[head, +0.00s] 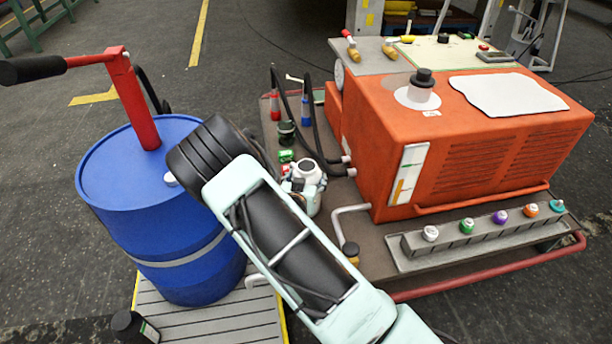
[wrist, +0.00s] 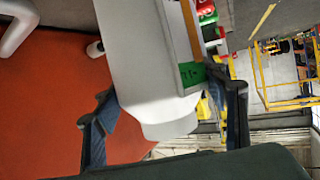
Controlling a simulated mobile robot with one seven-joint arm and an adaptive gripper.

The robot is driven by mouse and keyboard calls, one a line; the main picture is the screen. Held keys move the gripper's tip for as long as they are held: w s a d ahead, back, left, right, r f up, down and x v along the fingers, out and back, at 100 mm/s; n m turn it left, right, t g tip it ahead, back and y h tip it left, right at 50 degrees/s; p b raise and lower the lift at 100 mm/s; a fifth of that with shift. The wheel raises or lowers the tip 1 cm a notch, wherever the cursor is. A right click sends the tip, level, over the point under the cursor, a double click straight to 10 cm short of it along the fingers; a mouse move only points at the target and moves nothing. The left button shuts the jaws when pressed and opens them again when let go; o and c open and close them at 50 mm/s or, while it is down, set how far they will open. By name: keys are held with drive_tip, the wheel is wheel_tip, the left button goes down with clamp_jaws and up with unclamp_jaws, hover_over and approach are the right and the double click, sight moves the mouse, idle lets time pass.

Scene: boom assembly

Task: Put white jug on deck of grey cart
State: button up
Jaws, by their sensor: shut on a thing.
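The white jug (wrist: 145,70) fills the middle of the wrist view, with a green and orange label on its right side. My gripper (wrist: 162,90) has one dark finger on each side of it and is shut on it. In the head view my arm covers most of the gripper. A white rounded shape with a dark ring on top (head: 308,190) shows beside the arm, and I cannot tell whether it is the jug. The grey cart's deck (head: 378,238) lies around the orange machine and is partly hidden by my arm. Contact between jug and deck is not visible.
The orange machine (head: 470,135) takes up much of the cart. A bottle rack (head: 480,235) lines its front edge. Hoses (head: 312,120) and small red, blue and green containers crowd the left side. A blue drum (head: 150,195) with a red-handled pump (head: 130,95) stands left on a slatted platform.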

drive_tip(key=shift+w+r, duration=0.1)
drive_tip(key=o, duration=2.1)
drive_tip(key=p+v, duration=0.2)
drive_tip(key=v, duration=1)
drive_tip(key=shift+p, duration=0.3)
